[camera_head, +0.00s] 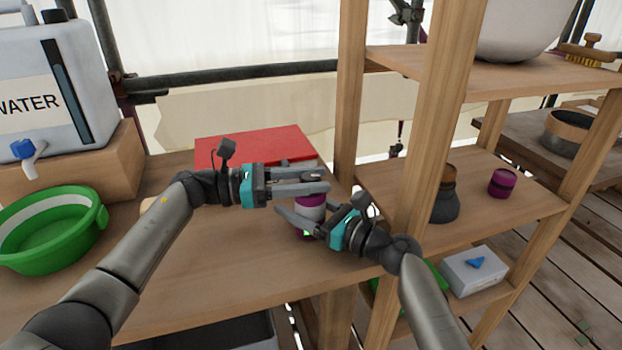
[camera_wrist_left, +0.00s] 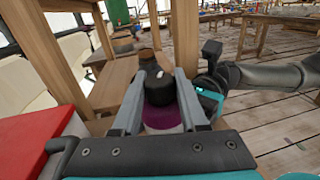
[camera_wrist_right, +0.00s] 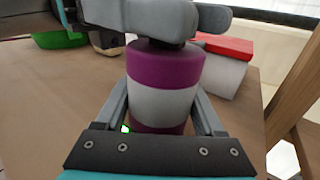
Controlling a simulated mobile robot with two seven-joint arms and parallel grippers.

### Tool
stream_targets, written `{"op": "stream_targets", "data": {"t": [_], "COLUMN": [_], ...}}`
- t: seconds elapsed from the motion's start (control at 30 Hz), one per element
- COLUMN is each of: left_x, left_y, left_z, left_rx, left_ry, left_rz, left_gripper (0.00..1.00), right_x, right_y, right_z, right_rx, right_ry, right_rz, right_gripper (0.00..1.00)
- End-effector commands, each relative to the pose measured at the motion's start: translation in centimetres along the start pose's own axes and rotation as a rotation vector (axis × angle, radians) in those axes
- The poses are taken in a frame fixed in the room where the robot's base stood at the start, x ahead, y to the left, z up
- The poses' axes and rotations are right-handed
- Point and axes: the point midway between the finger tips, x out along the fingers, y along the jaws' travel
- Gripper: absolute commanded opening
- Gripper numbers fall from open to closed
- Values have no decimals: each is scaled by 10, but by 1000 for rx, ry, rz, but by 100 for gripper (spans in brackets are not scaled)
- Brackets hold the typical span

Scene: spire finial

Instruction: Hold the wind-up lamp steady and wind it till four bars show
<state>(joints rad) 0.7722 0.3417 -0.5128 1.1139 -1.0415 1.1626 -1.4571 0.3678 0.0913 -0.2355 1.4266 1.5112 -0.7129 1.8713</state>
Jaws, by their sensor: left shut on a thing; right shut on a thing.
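The wind-up lamp (camera_head: 311,212) is a purple and pale grey cylinder standing upright near the right end of the wooden bench. My right gripper (camera_head: 306,219) is shut around its body; the right wrist view shows the fingers on both sides of the grey band (camera_wrist_right: 163,105). My left gripper (camera_head: 322,184) comes in above and is shut on the black winding knob (camera_wrist_left: 160,89), which has a white mark, in the left wrist view. A small green light (camera_wrist_right: 125,129) shows low on the lamp, partly hidden by my right gripper; how many bars are lit cannot be told.
A red-lidded box (camera_head: 255,145) lies behind the lamp. A green basin (camera_head: 50,232) and a white water container (camera_head: 60,85) are at the left. A shelf post (camera_head: 448,120) stands close to my right arm; a purple tin (camera_head: 502,183) and a dark jar (camera_head: 445,203) are on the shelf.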

Motion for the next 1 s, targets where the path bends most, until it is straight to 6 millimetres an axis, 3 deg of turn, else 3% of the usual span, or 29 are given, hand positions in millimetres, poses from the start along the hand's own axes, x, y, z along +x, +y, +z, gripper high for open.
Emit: {"op": "stream_targets", "data": {"t": [0.73,0.77,1.0], "left_x": [-1,-1,-1], "left_y": [0,0,0], "left_z": [-2,-2,-1], "left_rx": [0,0,0], "left_ry": [-3,-3,-5], "left_rz": [-114,-114,-114], "left_gripper": [0,46,73], "right_x": [0,0,0], "right_y": [0,0,0], "right_z": [0,0,0], "right_rx": [0,0,0], "right_ry": [0,0,0], "right_rz": [1,1,1], "right_gripper": [5,5,5]}}
